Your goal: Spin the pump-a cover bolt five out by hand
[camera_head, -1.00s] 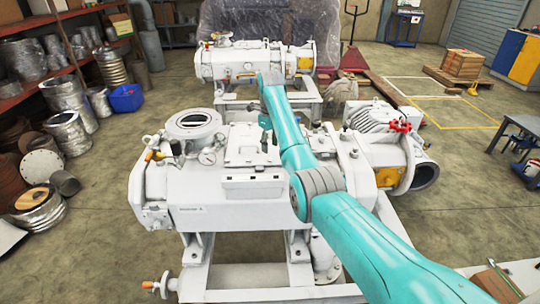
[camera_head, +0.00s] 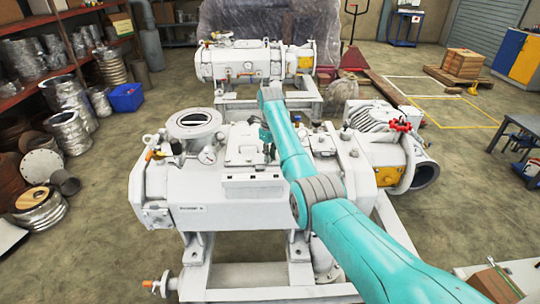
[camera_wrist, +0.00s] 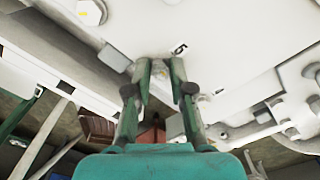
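The pump in front of me is white, with a raised square cover plate (camera_head: 247,158) on top. My gripper (camera_head: 268,146) is at the right side of this cover in the head view, partly hidden by my arm. In the wrist view my gripper (camera_wrist: 160,66) has its two fingers apart over the white cover surface (camera_wrist: 215,30). A small grey bolt head (camera_wrist: 158,68) shows between the fingertips, beside a black "5" mark (camera_wrist: 180,48). I see a gap at the fingertips and cannot tell whether either one touches the bolt.
Another large bolt head (camera_wrist: 91,11) shows at the upper left of the wrist view. A round open flange (camera_head: 193,123) and a gauge (camera_head: 207,156) stand left of the cover. A second white pump (camera_head: 240,62) is behind.

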